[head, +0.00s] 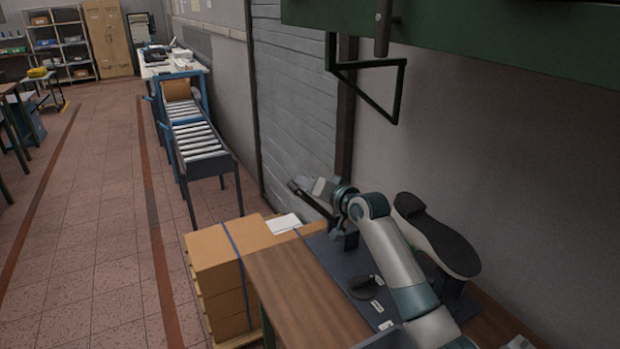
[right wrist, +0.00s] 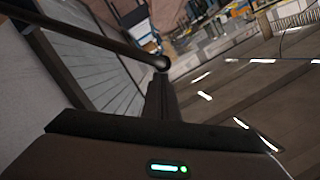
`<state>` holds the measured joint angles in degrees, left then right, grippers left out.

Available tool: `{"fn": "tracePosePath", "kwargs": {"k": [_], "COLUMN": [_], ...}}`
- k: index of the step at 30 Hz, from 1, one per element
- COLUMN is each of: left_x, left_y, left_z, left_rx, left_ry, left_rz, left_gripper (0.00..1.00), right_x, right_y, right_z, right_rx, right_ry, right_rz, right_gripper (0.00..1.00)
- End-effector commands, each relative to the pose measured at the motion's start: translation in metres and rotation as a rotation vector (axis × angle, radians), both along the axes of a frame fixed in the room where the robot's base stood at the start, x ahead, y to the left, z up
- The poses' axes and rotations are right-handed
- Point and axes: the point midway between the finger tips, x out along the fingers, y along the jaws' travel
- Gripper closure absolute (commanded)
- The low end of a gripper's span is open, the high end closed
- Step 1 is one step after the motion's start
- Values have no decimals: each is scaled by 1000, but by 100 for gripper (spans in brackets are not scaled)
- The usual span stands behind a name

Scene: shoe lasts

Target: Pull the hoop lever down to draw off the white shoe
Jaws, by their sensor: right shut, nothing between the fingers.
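The white shoe (head: 437,236) sits sole up on a dark post at the right of the bench; its dark sole faces me and only a pale rim of its side shows. A dark bar (head: 314,203), which looks like the hoop lever, slopes beside my right gripper (head: 312,186), left of the shoe. My right gripper is shut and empty. In the right wrist view a dark bar (right wrist: 85,32) ends in a round knob at the tips of my right gripper (right wrist: 161,75); I cannot tell whether they touch. The hoop itself is not clear. My left gripper is out of view.
A wooden bench (head: 300,290) carries a dark base plate (head: 340,262) with a dark disc (head: 362,287). Stacked cartons (head: 215,255) stand at its left. A black angular frame (head: 402,90) hangs from a green beam (head: 470,35) above. A roller conveyor (head: 195,140) stands farther back.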

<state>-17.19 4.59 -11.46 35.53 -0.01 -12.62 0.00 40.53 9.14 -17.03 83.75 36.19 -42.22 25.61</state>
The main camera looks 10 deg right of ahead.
Motion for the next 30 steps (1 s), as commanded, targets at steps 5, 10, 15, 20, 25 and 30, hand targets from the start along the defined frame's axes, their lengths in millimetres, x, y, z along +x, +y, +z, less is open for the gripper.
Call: {"fn": "tracePosePath", "kwargs": {"k": [5,10,15,20,25,30], "left_x": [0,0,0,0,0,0], "left_y": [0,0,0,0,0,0], "left_z": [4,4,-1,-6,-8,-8], "left_rx": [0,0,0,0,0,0], "left_ry": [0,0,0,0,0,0], "left_rz": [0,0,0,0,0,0], "left_gripper": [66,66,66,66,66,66], "right_x": [-9,-18,-25,-29,-31,-32], "right_y": [25,49,68,79,84,86], "right_z": [-19,-44,-69,-87,-97,-100], "right_rx": [-98,-213,-322,-319,-320,-320], "right_ry": [-33,-73,-114,-115,-113,-110], "right_rz": [5,5,4,2,2,3], "right_gripper": [100,100,100,100,100,100]}}
